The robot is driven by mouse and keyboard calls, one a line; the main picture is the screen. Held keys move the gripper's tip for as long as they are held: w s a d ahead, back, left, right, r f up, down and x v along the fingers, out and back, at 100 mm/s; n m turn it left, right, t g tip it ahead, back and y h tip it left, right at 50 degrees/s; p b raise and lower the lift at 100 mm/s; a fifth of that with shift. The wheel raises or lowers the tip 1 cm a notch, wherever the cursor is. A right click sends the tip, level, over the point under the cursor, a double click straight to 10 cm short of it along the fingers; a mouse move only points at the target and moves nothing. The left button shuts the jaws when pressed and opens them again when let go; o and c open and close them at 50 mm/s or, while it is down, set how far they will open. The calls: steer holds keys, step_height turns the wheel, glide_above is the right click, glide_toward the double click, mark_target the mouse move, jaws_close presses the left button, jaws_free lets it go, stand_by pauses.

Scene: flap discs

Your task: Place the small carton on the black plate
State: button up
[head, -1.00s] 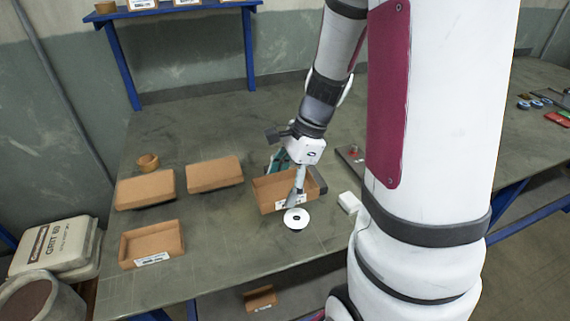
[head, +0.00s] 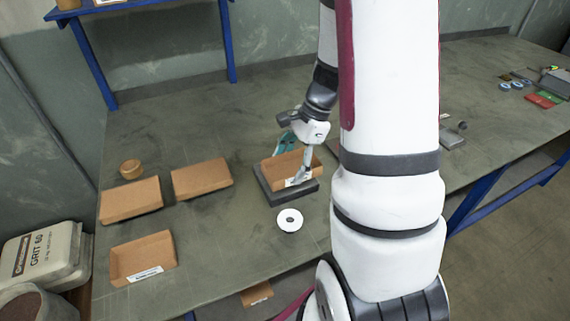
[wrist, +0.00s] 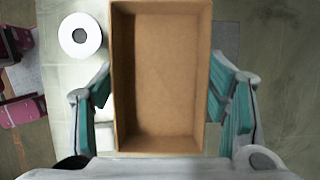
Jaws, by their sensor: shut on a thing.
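The small carton (head: 292,166) is an open brown cardboard tray with a white label on its front. My gripper (wrist: 160,85) is shut on it, with teal-padded fingers on its left and right sides in the wrist view, where the empty inside of the carton (wrist: 160,75) fills the middle. The black plate (head: 291,197) is a dark flat slab on the table. The carton is over it in the head view, with the plate's left and front edges showing. Whether the carton touches the plate cannot be told. My arm hides part of the right side.
A white disc (head: 289,219) lies just in front of the plate. Other brown cartons (head: 131,200) (head: 201,178) (head: 142,258) and a round tan piece (head: 130,169) are at the left. Red boxes (head: 542,101) lie far right.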

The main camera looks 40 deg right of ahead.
mark_target(286, 162)
steer(key=w, duration=0.1)
steer(key=w+d, duration=0.1)
steer(key=w, duration=0.1)
steer(key=shift+w+f, duration=0.2)
steer(key=shift+f, duration=1.7)
steer(key=shift+f, duration=0.1)
steer(key=o, duration=1.2)
steer(key=shift+f, duration=0.1)
steer(key=shift+c, duration=0.2)
